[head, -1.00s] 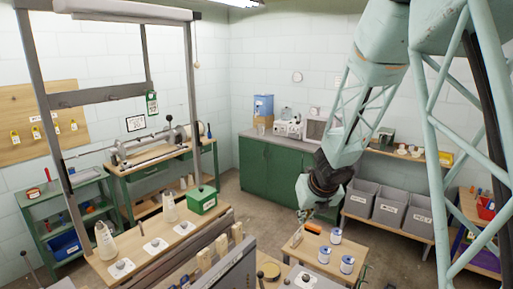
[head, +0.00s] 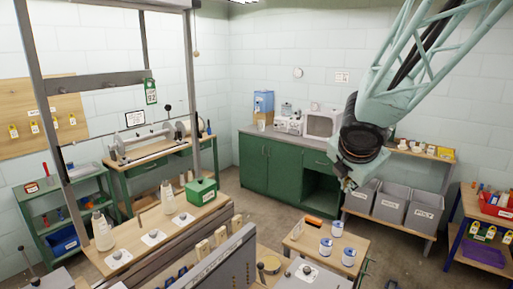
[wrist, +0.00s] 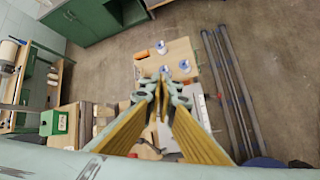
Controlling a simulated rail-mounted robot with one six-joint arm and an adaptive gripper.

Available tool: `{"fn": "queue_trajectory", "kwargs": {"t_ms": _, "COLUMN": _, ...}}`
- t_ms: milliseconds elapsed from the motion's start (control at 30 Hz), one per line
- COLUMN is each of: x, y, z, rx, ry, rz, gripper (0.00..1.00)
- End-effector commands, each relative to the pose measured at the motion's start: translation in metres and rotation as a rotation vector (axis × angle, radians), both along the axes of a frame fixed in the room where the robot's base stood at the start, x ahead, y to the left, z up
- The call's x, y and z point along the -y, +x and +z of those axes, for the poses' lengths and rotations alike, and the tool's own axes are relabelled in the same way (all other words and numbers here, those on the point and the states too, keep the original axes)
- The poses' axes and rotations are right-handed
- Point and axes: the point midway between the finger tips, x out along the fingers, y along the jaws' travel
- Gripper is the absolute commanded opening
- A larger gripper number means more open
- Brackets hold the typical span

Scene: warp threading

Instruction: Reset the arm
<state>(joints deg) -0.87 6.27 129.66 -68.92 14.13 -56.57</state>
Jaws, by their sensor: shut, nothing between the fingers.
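My gripper (head: 348,185) hangs in the air in front of the grey bins and above the small wooden table (head: 297,244), in the head view. In the wrist view my gripper (wrist: 163,90) has its fingers together at the tips with nothing between them. The view looks down past the fingers to the small table (wrist: 178,50) and the floor. My teal arm reaches in from the upper right of the head view.
White-and-blue spools (head: 325,248) stand on the small table. Grey bins (head: 390,207) stand on a low shelf behind. A loom frame (head: 194,110) rises at left, with a green box (head: 201,191) on its bench. Long bars (wrist: 228,95) lie right of the table in the wrist view.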

Motion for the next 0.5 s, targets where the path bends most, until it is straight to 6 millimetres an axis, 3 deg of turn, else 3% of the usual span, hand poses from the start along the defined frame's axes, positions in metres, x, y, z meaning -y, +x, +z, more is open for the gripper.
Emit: {"fn": "queue_trajectory", "kwargs": {"t_ms": 500, "x": 0.032, "y": -0.101, "z": 0.024, "rx": 0.103, "ry": 0.272, "rz": -0.498, "gripper": 0.00}}
